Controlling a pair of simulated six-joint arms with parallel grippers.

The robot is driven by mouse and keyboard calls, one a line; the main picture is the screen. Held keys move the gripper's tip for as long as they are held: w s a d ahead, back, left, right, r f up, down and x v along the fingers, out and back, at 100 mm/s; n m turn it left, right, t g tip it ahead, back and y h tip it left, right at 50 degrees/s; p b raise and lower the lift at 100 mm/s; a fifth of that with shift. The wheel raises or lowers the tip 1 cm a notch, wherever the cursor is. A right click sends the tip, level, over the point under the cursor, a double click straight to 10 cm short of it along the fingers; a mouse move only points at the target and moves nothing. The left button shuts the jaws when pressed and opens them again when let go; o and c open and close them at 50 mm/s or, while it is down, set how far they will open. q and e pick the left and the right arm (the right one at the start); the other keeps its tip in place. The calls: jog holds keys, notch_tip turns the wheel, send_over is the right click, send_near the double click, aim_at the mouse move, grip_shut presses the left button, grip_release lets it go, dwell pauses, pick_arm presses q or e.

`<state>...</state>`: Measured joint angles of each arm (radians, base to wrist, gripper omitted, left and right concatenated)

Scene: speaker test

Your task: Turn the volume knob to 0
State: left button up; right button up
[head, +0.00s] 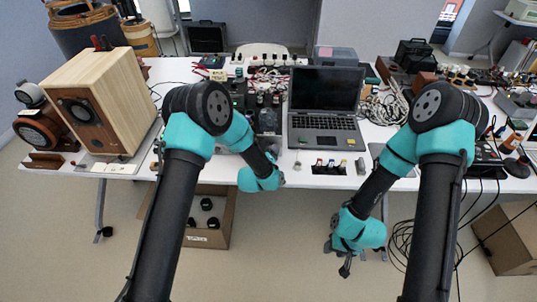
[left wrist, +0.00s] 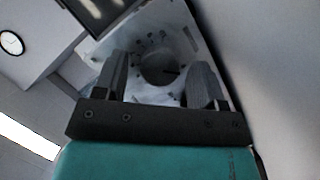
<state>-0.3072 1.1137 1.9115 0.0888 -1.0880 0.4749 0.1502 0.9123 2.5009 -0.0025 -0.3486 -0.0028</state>
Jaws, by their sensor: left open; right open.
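The round dark volume knob (left wrist: 159,70) shows in the left wrist view, on a pale grey panel (left wrist: 178,22) with small marks around it. My left gripper (left wrist: 158,82) is open, with one finger to each side of the knob in that view; I cannot tell whether they touch it. In the head view the left wrist is at the table's front edge and its fingers are hidden. I cannot pick out the knob there. My right gripper (head: 336,258) is open and empty, low in front of the table.
A laptop (head: 325,108) stands open on the white table (head: 300,178). A wooden speaker (head: 95,100) stands at the left. Cables and gear crowd the right side. A cardboard box (head: 214,240) is on the floor below, and black cables hang at the right.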

pick_arm(q)
jog(key=shift+s, duration=0.15)
jog(key=v, duration=1.7)
jog(key=shift+a+r, duration=0.1)
jog(key=s+a+f+m+g+y, duration=0.1)
jog(key=s+a+f+g, duration=0.2)
jog(key=a+f, duration=0.15)
jog(key=s+a+f+m+g, duration=0.1)
jog(key=s+a+f+g, duration=0.15)
jog(key=a+f, duration=0.2)
jog(key=s+a+f+m+g, duration=0.1)
jog(key=s+a+f+g, duration=0.2)
jog(key=s, duration=0.3)
jog(key=s+a+f+m+g, duration=0.1)
jog(key=s+a+f+g, duration=0.3)
jog(key=s+g, duration=0.1)
jog(key=shift+s+a, duration=0.3)
jog(key=shift+s, duration=0.5)
jog(key=shift+f, duration=0.1)
dwell(0.5)
